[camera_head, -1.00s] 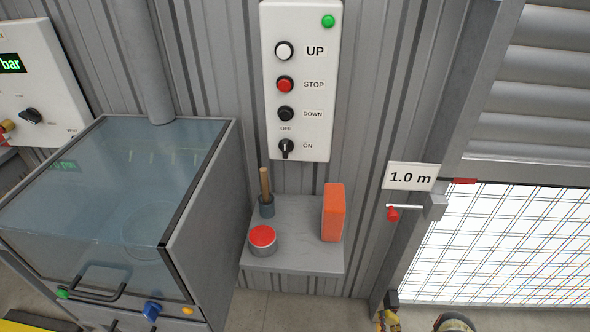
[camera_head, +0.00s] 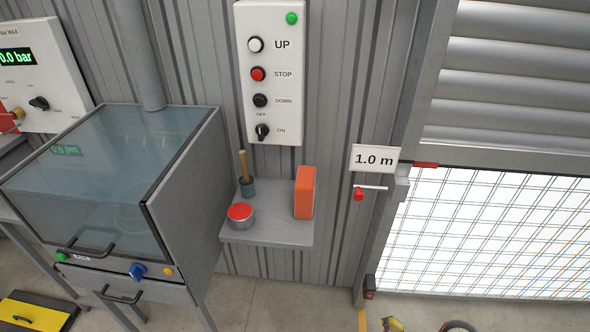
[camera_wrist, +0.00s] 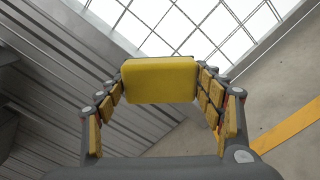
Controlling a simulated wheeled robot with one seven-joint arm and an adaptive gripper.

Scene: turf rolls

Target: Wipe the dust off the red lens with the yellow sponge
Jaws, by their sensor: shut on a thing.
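The yellow sponge (camera_wrist: 160,80) is held between the fingers of my gripper (camera_wrist: 163,88), seen in the wrist view. The gripper is shut on it, with the sponge clear of any surface there. A small red round part (camera_head: 358,194), which looks like the red lens, sits on a light bracket below the "1.0 m" sign at the door frame. Dust on it is too small to tell. In the head view only small yellow and dark pieces, probably my gripper, show at the bottom edge. The sponge is not visible there, and no contact with the red part shows.
A wall shelf (camera_head: 266,233) holds a red-topped tin (camera_head: 240,214), an orange block (camera_head: 304,193) and a wooden-handled brush in a pot (camera_head: 246,180). A glass-topped cabinet (camera_head: 120,190) stands left. A control box (camera_head: 270,75) hangs above. The "1.0 m" sign (camera_head: 375,159) is beside the roller door (camera_head: 520,80).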

